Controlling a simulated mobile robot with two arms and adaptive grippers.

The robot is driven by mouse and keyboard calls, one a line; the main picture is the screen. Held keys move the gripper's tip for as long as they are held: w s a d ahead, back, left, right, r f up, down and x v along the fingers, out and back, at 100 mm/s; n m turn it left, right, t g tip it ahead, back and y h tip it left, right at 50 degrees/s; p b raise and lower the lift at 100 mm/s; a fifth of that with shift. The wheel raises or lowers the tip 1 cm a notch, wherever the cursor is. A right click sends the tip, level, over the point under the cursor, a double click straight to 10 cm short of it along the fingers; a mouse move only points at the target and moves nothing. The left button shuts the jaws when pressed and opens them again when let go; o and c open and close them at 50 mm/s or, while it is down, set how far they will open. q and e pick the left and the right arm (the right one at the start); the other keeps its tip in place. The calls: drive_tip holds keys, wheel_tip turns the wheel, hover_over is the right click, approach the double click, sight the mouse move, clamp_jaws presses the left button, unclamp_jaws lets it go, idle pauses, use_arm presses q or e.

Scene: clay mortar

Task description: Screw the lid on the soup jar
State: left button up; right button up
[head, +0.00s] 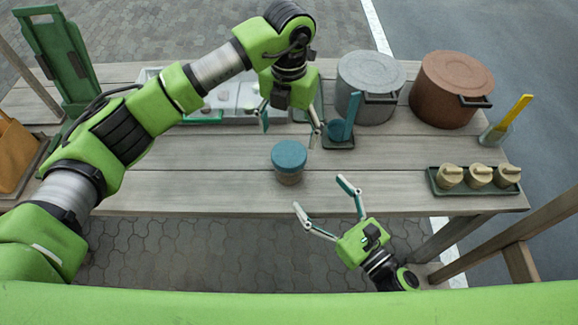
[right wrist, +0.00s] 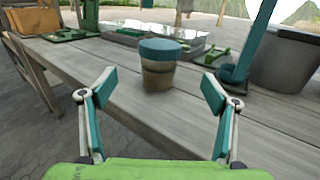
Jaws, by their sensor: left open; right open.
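The soup jar (head: 289,177) stands upright near the front edge of the table, with the blue lid (head: 289,155) sitting on its top. I cannot tell whether the lid is threaded on. In the right wrist view the jar (right wrist: 158,76) and lid (right wrist: 160,49) are ahead, between the finger lines but beyond the fingertips. My right gripper (head: 325,197) is open and empty, in front and to the right of the jar, apart from it. My left gripper (head: 290,121) is open and empty, above and behind the jar; nothing is between its fingers.
A grey pot (head: 370,88) and a brown pot (head: 452,90) stand at the back right. A blue upright piece on a small tray (head: 338,142) is behind the jar. A green tray (head: 476,187) with three tan pieces lies at the right. The table left of the jar is clear.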

sight(288, 157)
drive_tip(key=shift+w+a, duration=0.3)
drive_tip(key=shift+w, duration=0.2)
drive_tip(key=x, duration=1.2)
drive_tip(key=shift+w+a, duration=0.2)
drive_tip(key=shift+a, duration=0.05)
